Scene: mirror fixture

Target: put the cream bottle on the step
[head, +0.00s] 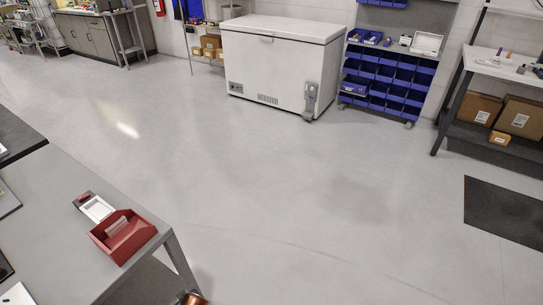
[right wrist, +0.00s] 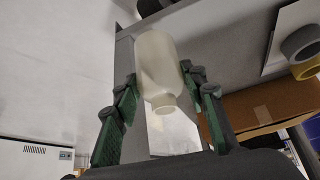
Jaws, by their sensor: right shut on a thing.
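The cream bottle (right wrist: 158,65) is in the right wrist view, with its neck toward the bottom of the picture. My right gripper (right wrist: 158,85) has a green finger on each side of it and is shut on it. The bottle does not show in the head view. My left gripper is in neither view. I cannot make out a step for certain in either view.
In the head view a grey bench (head: 60,215) at the lower left carries a red bin (head: 124,236) and a small white tray (head: 97,209). A white chest freezer (head: 275,65) and a rack of blue bins (head: 390,78) stand far back. The middle floor is clear.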

